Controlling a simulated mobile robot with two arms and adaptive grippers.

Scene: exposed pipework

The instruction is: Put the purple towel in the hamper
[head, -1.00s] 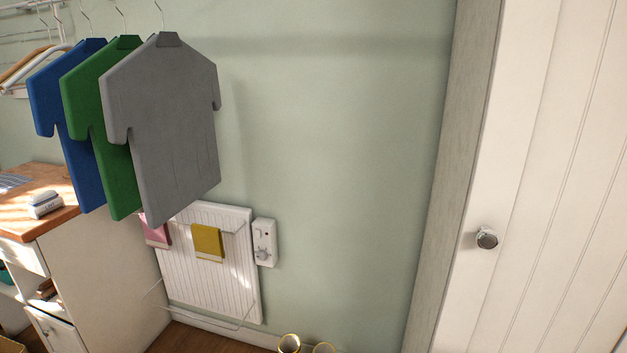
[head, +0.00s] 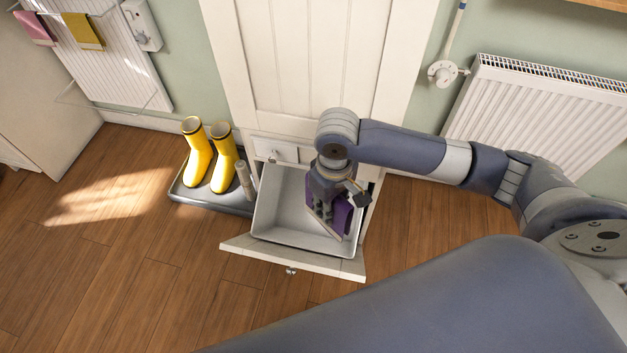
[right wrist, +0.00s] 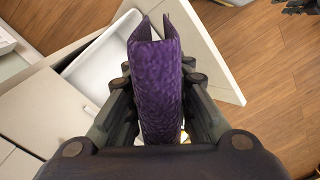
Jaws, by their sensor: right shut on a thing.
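The purple towel (head: 342,219) is folded over and held in my right gripper (head: 324,205), which is shut on it. The towel also shows in the right wrist view (right wrist: 160,85), hanging between the two fingers. In the head view, gripper and towel overlap the right part of the pulled-out white hamper bin (head: 272,222). I cannot tell how far the towel is above or inside the bin. The bin shows left of the towel in the right wrist view (right wrist: 95,75). A dark jointed piece, apparently my left gripper (right wrist: 300,6), is cut off at that view's top right corner.
Yellow boots (head: 210,160) stand on a dark tray (head: 210,199) left of the hamper. A white radiator (head: 530,112) is on the right wall. A heated rail panel (head: 110,65) with pink and yellow cloths is at upper left. The wooden floor in front is clear.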

